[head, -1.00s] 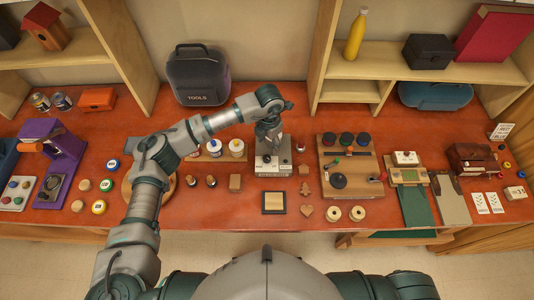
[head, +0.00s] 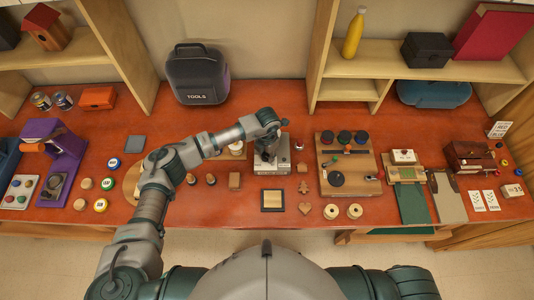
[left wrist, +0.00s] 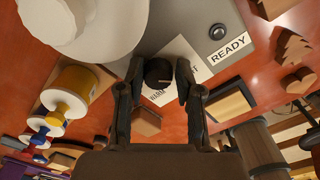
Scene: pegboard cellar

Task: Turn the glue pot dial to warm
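The glue pot's grey base (head: 284,166) stands on the red bench at the middle of the head view. In the left wrist view, its round black dial (left wrist: 158,72) sits on a white label plate (left wrist: 190,58); wording that looks like WARM shows just below it. The dial's pointer direction is not clear. A large white rounded body (left wrist: 100,30), perhaps the pot, fills the upper left. My left gripper (head: 266,156) is over the base, pointing down. In the left wrist view its fingers (left wrist: 160,75) stand apart on either side of the dial, with narrow gaps showing. My right gripper is out of view.
A dark button (left wrist: 217,32) and a READY label (left wrist: 230,46) are beside the dial. A wooden board with jars and knobs (head: 350,183) stands right of the base. A framed square pad (head: 273,200) lies in front. Small wooden pieces (head: 235,180) stand left.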

